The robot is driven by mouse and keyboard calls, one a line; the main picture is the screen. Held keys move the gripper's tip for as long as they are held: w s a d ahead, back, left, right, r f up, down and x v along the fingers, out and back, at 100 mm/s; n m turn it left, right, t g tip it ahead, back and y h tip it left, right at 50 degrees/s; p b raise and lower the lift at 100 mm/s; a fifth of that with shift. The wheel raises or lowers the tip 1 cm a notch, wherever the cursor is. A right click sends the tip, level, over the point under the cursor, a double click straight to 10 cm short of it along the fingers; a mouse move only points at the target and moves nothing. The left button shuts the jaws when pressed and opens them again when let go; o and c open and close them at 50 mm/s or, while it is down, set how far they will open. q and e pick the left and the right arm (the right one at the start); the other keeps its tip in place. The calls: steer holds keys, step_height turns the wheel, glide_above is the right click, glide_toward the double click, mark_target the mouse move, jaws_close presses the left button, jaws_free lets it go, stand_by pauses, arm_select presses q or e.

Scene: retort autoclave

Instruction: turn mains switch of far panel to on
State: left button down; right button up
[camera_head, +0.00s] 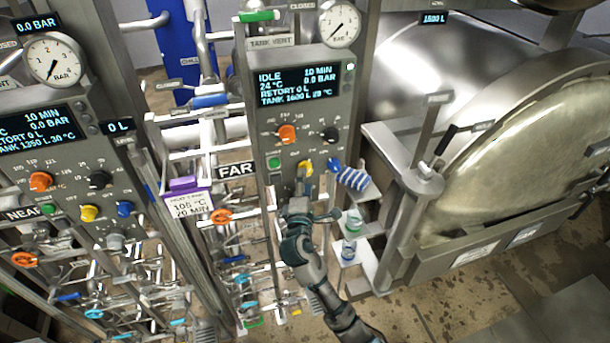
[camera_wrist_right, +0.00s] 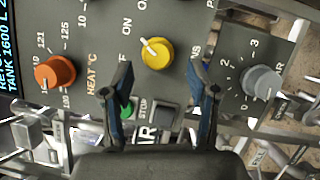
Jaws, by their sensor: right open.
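The far panel (camera_head: 262,100) is the grey upright one at centre, next to a FAR label; its display reads IDLE. A yellow knob (camera_head: 304,168) low on it looks like the mains switch. In the right wrist view this yellow knob (camera_wrist_right: 157,55) has ON and OFF lettering beside it, and its white pointer slants to the upper left; I cannot tell its exact setting. My right gripper (camera_head: 300,192) is just below the knob in the head view. In the wrist view its two fingers (camera_wrist_right: 160,80) are apart and empty, with the knob beyond and between them. My left gripper is not in view.
Around the knob are an orange heat knob (camera_wrist_right: 55,73), a grey knob (camera_wrist_right: 262,82), a green button (camera_head: 273,162) and a blue knob (camera_head: 333,164). The near panel (camera_head: 60,150) stands left. A shelf with a striped cloth (camera_head: 353,178) and bottles (camera_head: 353,222) is close right of my arm.

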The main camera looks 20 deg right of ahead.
steer(key=v, duration=0.8)
steer(key=shift+s+a, duration=0.2)
steer(key=shift+s, duration=0.05)
steer(key=shift+f, duration=0.15)
